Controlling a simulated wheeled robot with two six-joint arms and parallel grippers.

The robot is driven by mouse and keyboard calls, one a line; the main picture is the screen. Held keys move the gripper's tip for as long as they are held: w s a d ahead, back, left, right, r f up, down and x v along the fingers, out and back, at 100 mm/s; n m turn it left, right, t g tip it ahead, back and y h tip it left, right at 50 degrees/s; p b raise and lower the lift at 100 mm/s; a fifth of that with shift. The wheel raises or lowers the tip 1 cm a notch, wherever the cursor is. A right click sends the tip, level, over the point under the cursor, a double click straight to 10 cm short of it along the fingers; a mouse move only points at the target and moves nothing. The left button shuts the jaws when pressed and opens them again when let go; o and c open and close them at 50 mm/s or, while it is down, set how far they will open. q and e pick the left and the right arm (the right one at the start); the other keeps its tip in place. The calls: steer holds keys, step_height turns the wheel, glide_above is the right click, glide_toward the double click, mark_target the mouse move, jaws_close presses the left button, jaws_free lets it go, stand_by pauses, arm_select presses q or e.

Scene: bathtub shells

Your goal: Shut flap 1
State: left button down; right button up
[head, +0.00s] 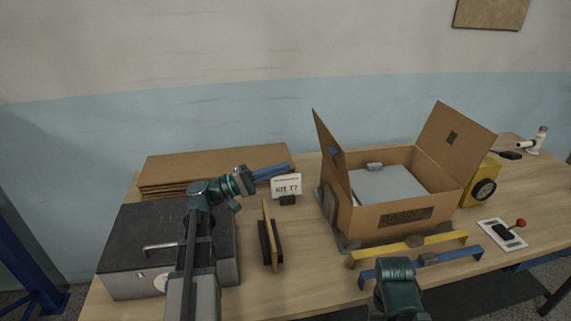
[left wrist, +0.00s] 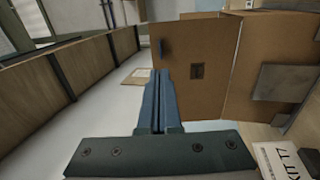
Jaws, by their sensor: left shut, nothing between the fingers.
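An open cardboard box (head: 392,222) stands on the table with a grey-white slab (head: 388,183) inside. Its left flap (head: 326,150) stands up steeply and has a small blue tab. No flap number is readable. My left gripper (head: 285,168) is shut and empty, left of the left flap and apart from it in the head view. In the left wrist view, my shut blue fingers (left wrist: 158,105) appear in front of a cardboard flap (left wrist: 195,65) with a blue tab and dark label. My right wrist shows low in the head view; its fingers are unclear.
A KIT T7 sign (head: 286,185), a small upright board in a dark holder (head: 267,245) and a dark-topped case (head: 125,240) are left of the box. Yellow (head: 405,245) and blue (head: 440,258) bars lie in front. A yellow device (head: 482,180) stands right.

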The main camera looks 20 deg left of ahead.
arm_select(q)
steer(key=p, duration=0.3)
glide_toward(338, 149)
steer(key=x, duration=0.4)
steer(key=shift+w+d, duration=0.25)
steer(key=shift+r, duration=0.1)
